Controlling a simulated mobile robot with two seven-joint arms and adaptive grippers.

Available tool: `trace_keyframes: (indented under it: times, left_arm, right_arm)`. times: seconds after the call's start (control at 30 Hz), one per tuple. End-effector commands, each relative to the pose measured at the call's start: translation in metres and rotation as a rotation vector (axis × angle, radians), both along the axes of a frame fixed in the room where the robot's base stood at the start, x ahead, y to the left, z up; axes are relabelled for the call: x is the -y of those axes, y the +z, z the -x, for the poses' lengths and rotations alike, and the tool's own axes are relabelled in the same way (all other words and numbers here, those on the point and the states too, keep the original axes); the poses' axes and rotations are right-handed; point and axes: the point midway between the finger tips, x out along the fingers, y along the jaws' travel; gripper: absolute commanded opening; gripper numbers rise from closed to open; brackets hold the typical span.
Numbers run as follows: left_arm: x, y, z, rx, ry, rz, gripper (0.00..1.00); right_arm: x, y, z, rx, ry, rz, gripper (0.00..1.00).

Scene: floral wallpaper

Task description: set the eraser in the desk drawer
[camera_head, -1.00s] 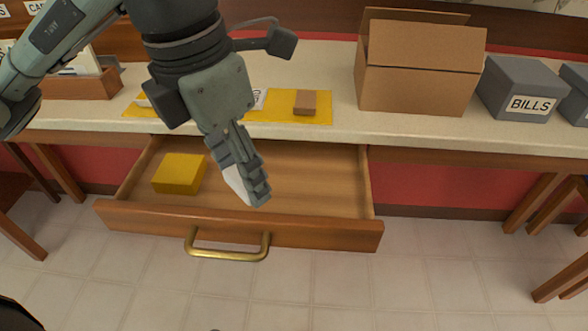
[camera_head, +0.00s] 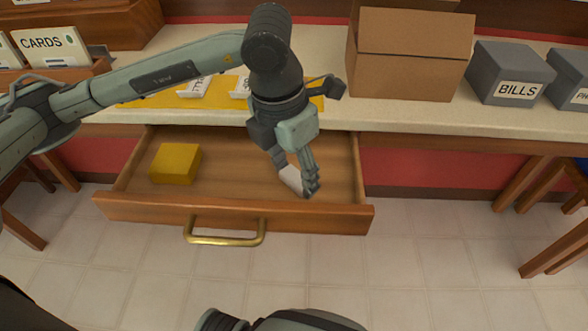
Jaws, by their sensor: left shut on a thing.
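The desk drawer (camera_head: 230,208) is pulled open below the desk top, with its brass handle (camera_head: 224,240) facing me. My left gripper (camera_head: 306,188) reaches down over the right part of the drawer. It is shut on the white eraser (camera_head: 290,178), which is partly hidden by the fingers. The eraser is tilted and shows within the drawer's outline, near its front wall. I cannot tell if it touches the drawer floor. My right gripper is not in view.
A yellow block (camera_head: 175,163) lies in the drawer's left part. The desk top (camera_head: 400,116) holds a yellow mat (camera_head: 150,101) with white labels, an open cardboard box (camera_head: 408,68), a grey BILLS box (camera_head: 508,72) and a wooden CARDS holder (camera_head: 85,72). The drawer's middle is clear.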

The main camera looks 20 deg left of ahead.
Motion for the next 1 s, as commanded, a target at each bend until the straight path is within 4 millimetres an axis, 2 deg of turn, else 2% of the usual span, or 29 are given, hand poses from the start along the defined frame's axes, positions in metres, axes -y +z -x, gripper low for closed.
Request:
trace_keyframes:
  times: [0.37, 0.6, 0.63, 0.8, 1.0]
  left_arm:
    - [0.0, -0.006, 0.0, 0.001, 0.0, 0.0, 0.31]
    - [0.0, -0.008, 0.0, 0.001, 0.0, 0.0, 0.31]
    - [0.0, -0.008, 0.0, 0.001, 0.0, 0.0, 0.52]
    - [0.0, -0.007, 0.0, 0.001, 0.0, 0.0, 0.71]
    - [0.0, -0.007, 0.0, 0.001, 0.0, 0.0, 0.71]
  right_arm:
    - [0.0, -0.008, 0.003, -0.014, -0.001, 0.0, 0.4]
    - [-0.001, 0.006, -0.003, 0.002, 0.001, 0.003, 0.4]
    - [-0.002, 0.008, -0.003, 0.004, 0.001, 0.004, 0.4]
    - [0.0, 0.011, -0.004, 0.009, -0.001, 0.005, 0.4]
    - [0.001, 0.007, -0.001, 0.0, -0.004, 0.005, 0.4]
